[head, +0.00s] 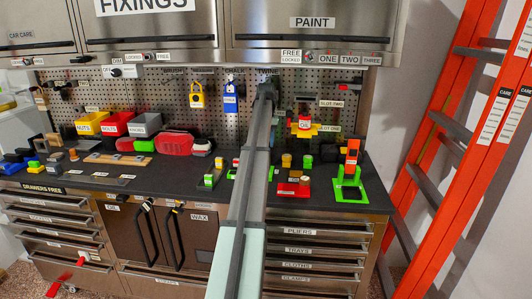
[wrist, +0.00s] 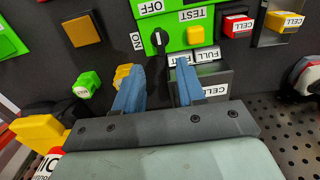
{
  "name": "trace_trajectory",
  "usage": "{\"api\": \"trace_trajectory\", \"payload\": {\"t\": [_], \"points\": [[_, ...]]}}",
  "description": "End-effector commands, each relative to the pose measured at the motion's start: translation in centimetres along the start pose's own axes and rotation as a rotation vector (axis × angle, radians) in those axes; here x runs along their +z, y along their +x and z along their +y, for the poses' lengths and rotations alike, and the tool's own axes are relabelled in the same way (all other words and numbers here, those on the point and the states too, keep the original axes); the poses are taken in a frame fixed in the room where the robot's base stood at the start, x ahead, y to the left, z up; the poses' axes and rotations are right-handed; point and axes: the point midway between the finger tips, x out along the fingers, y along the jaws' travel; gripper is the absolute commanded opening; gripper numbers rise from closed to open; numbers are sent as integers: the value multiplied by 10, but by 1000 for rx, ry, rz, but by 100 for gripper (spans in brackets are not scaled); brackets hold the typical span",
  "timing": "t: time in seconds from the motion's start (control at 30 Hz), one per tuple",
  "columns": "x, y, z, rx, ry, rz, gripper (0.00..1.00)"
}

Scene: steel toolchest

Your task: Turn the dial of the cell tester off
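The cell tester (wrist: 174,20) is a green panel in the wrist view, seen upside down with TEST, OFF and ON labels. Its black dial (wrist: 159,40) carries a white mark. I cannot tell clearly which label the mark points to. A yellow button (wrist: 195,35) sits beside the dial. My gripper (wrist: 160,64) is open and empty, its two blue fingers apart, with the dial ahead of the gap between them. The fingers look apart from the dial. In the head view my arm covers most of the tester and my gripper is hidden.
A red cell (wrist: 238,25) and a yellow cell (wrist: 285,22) stand beside the tester. A green block (wrist: 88,84) lies left of the fingers. The pegboard (head: 150,90) rises behind the bench.

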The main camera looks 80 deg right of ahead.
Motion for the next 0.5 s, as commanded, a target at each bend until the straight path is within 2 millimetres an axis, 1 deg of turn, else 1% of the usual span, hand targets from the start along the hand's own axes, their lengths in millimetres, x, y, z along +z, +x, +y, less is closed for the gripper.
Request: {"api": "trace_trajectory", "payload": {"t": [0.03,0.1,0.2,0.33,0.5], "points": [[-2,-10,0,0,0,2,39],[-1,-21,0,0,0,1,39],[-1,-32,0,0,0,1,39],[0,-41,0,0,0,1,39],[0,-45,0,0,0,0,39]]}}
